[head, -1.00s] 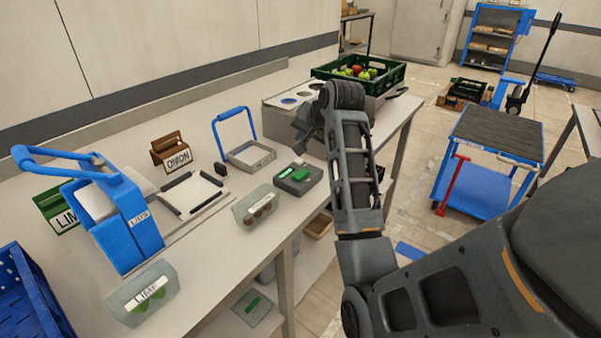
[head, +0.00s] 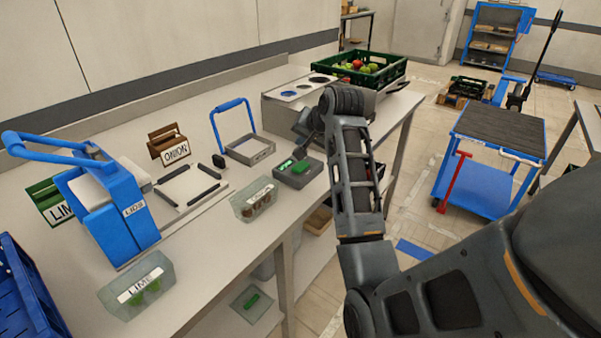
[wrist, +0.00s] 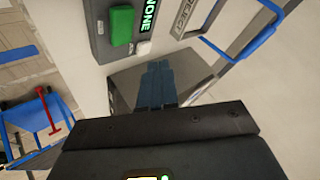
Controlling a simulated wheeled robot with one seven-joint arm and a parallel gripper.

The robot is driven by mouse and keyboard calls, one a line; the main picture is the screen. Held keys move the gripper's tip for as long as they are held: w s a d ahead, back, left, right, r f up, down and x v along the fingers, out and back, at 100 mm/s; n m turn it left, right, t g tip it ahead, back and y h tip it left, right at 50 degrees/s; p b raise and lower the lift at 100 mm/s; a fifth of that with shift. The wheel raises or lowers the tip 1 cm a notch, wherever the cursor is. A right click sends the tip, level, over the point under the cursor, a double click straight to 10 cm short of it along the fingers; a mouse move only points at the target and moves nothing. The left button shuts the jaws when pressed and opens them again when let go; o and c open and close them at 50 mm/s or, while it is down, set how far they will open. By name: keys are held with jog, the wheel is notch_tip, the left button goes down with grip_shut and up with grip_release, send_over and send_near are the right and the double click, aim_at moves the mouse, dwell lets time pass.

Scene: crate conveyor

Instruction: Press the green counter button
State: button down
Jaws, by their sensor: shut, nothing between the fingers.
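The counter is a dark grey box (head: 297,174) on the white bench, with a lit green display (head: 285,165) and a raised green button (head: 300,167). In the wrist view the green button (wrist: 122,25) is at the top, beside a label reading NONE (wrist: 148,17). My gripper (head: 299,155) is at the box's far edge, just behind the button in the head view. In the wrist view its shut, empty fingers (wrist: 158,68) end below and right of the button, apart from it in the picture. I cannot tell their height above it.
A grey box with round holes (head: 290,98) and a green produce crate (head: 385,80) are farther along the bench. A blue cart (head: 490,150) stands right.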

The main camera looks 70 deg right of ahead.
aim_at(303, 167)
notch_tip(303, 167, down, 3)
jog(key=shift+r+b, duration=0.2)
jog(key=shift+b, duration=0.55)
jog(key=shift+f+b, duration=0.3)
jog(key=shift+f, duration=0.55)
jog(key=shift+f, duration=0.15)
dwell(0.6)
jog(key=shift+f, duration=0.3)
jog(key=shift+f, duration=0.55)
dwell(0.7)
jog(key=shift+r, duration=0.1)
jog(key=shift+r+p, duration=0.9)
jog(key=shift+p, duration=0.15)
